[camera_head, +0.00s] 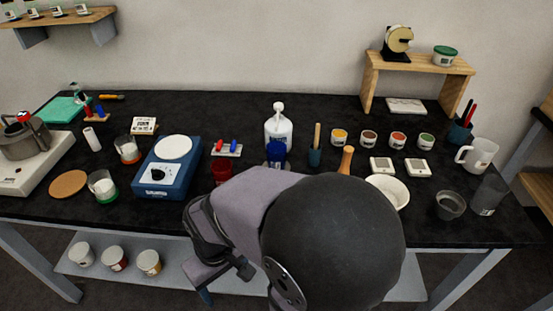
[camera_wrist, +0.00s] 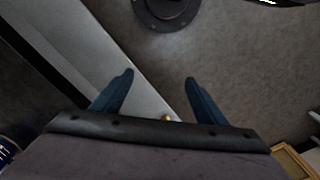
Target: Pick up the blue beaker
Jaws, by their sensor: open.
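The blue beaker (camera_head: 276,152) stands upright on the black tabletop near the middle, just in front of a white pump bottle (camera_head: 278,130). My arm comes close to its lower side in the picture. My gripper shows in the wrist view (camera_wrist: 158,80) with its two blue fingers apart and nothing between them. It points down past the table's front edge, over the grey lower shelf and the floor, well away from the beaker. In the head view, my arm hides most of the gripper. The beaker is not visible in the wrist view.
A red beaker (camera_head: 221,172) stands to the left of the blue one, partly behind my arm. Jars line the lower shelf (camera_head: 117,268).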

